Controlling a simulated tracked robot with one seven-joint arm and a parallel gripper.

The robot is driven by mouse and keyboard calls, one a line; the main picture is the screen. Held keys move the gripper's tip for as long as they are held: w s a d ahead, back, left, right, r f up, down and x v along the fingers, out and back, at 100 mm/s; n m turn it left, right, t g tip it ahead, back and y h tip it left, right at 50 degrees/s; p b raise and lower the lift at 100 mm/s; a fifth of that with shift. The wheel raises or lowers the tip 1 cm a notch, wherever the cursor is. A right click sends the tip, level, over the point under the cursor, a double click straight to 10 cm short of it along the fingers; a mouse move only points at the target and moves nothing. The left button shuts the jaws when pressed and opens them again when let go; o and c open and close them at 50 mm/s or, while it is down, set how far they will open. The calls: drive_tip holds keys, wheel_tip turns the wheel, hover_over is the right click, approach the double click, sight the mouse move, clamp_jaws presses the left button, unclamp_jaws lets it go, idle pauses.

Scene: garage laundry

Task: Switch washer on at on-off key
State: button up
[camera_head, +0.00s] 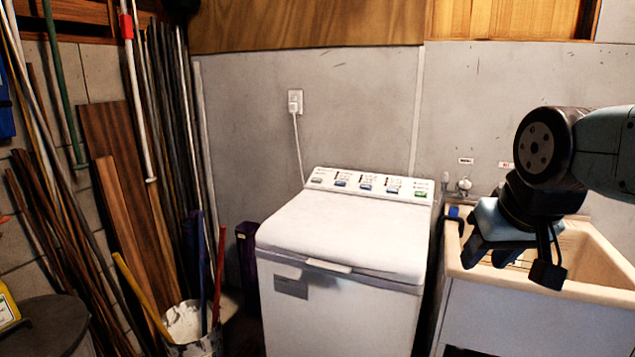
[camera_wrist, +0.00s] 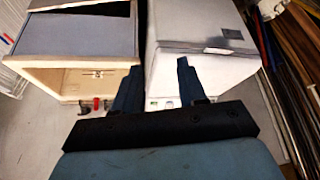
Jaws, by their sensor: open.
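The white washer (camera_head: 340,240) stands against the grey wall with its lid shut. Its control panel (camera_head: 370,185) along the back edge has several keys: a grey one at the left, blue ones in the middle and a green key (camera_head: 420,193) at the far right. The labels are too small to read, so I cannot tell which is the on-off key. My gripper (camera_head: 485,258) is open and empty, over the sink to the right of the washer. In the wrist view the washer (camera_wrist: 200,25) shows upside down, and the fingers (camera_wrist: 160,88) partly cover its panel.
A cream sink (camera_head: 600,260) with a tap (camera_head: 464,185) stands right of the washer. A plug and cord (camera_head: 296,105) hang on the wall behind it. A bucket (camera_head: 190,330) and leaning poles crowd the left. Space above the washer is clear.

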clamp_jaws()
idle(1.5)
